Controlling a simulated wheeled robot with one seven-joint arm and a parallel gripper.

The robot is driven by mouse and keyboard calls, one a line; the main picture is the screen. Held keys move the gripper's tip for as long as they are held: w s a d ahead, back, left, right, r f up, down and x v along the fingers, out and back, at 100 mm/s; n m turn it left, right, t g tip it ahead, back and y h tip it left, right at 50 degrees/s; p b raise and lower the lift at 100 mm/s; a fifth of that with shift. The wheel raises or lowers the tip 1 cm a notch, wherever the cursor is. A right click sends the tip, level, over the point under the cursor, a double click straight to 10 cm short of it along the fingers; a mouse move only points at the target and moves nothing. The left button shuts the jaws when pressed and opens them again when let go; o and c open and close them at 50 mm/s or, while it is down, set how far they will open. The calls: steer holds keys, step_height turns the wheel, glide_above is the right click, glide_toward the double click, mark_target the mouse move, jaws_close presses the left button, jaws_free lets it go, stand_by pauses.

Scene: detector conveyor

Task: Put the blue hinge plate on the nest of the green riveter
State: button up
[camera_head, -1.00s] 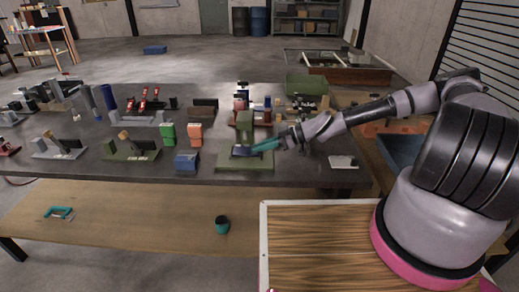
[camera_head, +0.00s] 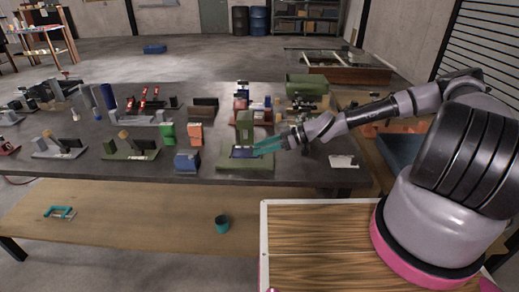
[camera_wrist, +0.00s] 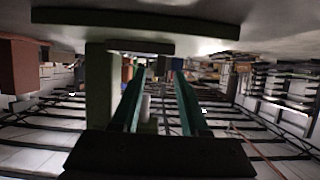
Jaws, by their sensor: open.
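The green riveter (camera_head: 245,122) stands on the front part of the dark table, on a flat green base (camera_head: 247,166). The blue hinge plate (camera_head: 241,153) lies low at the foot of its column, at the nest; exact seating is too small to tell. My gripper (camera_head: 257,150), with teal fingers, is open just right of the plate. In the wrist view, which looks upside down, the open fingers (camera_wrist: 160,75) have nothing between them. The riveter's base (camera_wrist: 200,28) is at the top there, with a dark flat piece, probably the plate (camera_wrist: 140,46), against it.
A blue block (camera_head: 187,162) and an orange block (camera_head: 195,134) stand left of the riveter. A green machine (camera_head: 306,86) is behind to the right. A white-topped pad (camera_head: 343,161) lies at the right front. The table between riveter and pad is clear.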

steer(key=v, duration=1.1)
steer(key=shift+s+d+h, duration=0.2)
steer(key=shift+s+h, duration=0.1)
steer(key=shift+s, duration=0.05)
steer(key=s+d+g+h, duration=0.1)
steer(key=s+d+m+g+h, duration=0.1)
steer(key=s+d+h, duration=0.1)
steer(key=shift+s+f, duration=0.1)
steer(key=shift+f, duration=0.3)
steer(key=s+d+r+m+t+h, duration=0.1)
steer(key=d+r+m+h, duration=0.4)
steer(key=r, duration=0.4)
steer(key=s+d+r+m+t+h, duration=0.15)
steer(key=d+r+m+h, duration=0.35)
steer(key=r, duration=0.5)
steer(key=s+r+m+t+y, duration=0.1)
steer(key=s+r+m+t, duration=0.2)
steer(key=r, duration=0.7)
steer(key=s+r+m+t+y, duration=0.1)
steer(key=s+r+m+t, duration=0.2)
steer(key=s+r+m, duration=0.4)
steer(key=s+r, duration=0.3)
steer(key=shift+d+r+m, duration=0.25)
steer(key=shift+r+m, duration=0.1)
steer(key=shift+m, duration=0.05)
